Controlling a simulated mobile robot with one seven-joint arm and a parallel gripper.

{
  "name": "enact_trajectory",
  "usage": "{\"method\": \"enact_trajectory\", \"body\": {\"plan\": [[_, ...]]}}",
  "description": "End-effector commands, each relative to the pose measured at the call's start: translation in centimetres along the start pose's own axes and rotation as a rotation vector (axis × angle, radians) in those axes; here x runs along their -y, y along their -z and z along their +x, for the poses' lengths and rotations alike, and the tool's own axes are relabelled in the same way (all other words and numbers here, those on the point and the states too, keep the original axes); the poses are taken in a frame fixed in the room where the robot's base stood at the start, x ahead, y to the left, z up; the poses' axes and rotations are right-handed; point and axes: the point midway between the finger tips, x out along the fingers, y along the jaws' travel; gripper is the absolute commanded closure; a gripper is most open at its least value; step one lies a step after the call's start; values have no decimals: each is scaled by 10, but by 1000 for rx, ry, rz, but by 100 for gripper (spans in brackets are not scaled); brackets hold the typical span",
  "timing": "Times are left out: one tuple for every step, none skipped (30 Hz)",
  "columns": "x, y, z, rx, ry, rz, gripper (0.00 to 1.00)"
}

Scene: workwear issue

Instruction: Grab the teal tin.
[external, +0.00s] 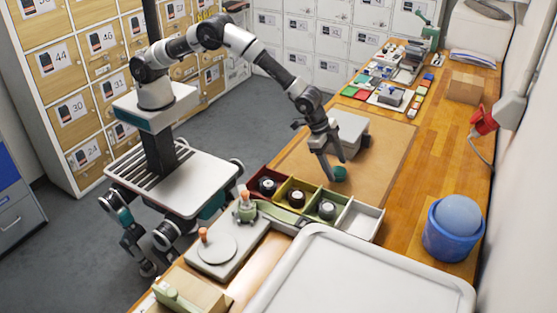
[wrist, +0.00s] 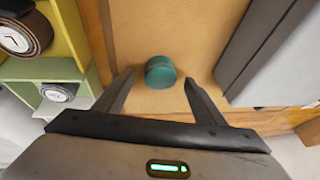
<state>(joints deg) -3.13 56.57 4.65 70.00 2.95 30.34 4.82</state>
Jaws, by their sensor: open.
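The teal tin (external: 340,173) is a small round tin standing on the brown mat (external: 392,158) on the wooden counter. In the wrist view the teal tin (wrist: 160,72) lies ahead of my gripper (wrist: 157,80), between the lines of its two open fingers. My gripper (external: 336,167) is open and empty, pointing down just above the tin in the external view. The fingers do not appear to touch the tin.
A grey-white box (external: 352,128) stands close behind the tin. A divided tray (external: 362,217) with rolled belts or watches stands to the left and front. A blue bucket (external: 450,238) with a ball is at the right.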

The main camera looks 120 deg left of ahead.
Motion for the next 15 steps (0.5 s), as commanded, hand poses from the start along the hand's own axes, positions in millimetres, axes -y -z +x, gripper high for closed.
{"method": "enact_trajectory", "body": {"plan": [[0,0,7,1,-1,0,36],[0,0,10,0,0,0,36],[0,1,14,0,-1,0,36],[0,0,16,0,-1,0,36],[0,0,17,0,-1,0,36],[0,1,18,-1,-1,0,36],[0,1,18,-1,-1,0,36],[0,1,18,-1,-1,0,36],[0,1,18,-1,-1,0,36],[0,1,18,-1,-1,0,36],[0,1,18,-1,-1,0,36],[0,1,18,-1,-1,0,38],[0,1,18,-1,0,0,43],[0,1,18,-1,0,0,48],[0,1,18,-1,0,0,55]]}}
